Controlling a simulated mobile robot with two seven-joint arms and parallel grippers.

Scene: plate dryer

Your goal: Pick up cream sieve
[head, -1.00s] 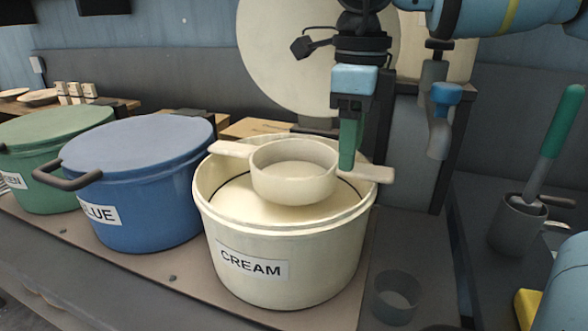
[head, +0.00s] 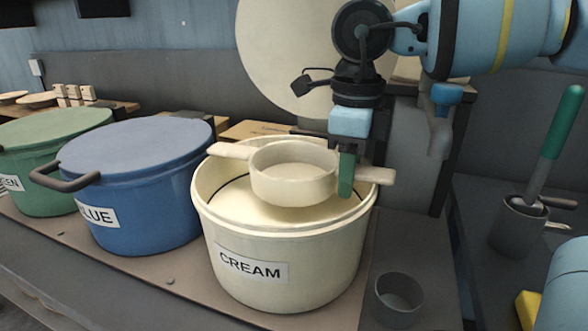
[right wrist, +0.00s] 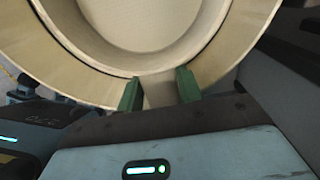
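The cream sieve (head: 293,186) is a round, shallow cream bowl with two flat handles. It rests across the top of the cream pot (head: 275,234), one handle to the left and one to the right. My right gripper (head: 346,182) points down at the right handle. In the right wrist view, my right gripper's green fingers (right wrist: 159,92) are apart, one on each side of the sieve's handle (right wrist: 159,91). I see no clear grip on it. The sieve's bowl (right wrist: 150,22) fills the top of that view. My left gripper is not in view.
A lidded blue pot (head: 140,190) and a green pot (head: 45,160) stand to the left. A dark grey cup (head: 398,297) is at the front right. A grey holder (head: 518,228) with a green-handled tool is at the far right. A large cream disc (head: 275,60) stands behind.

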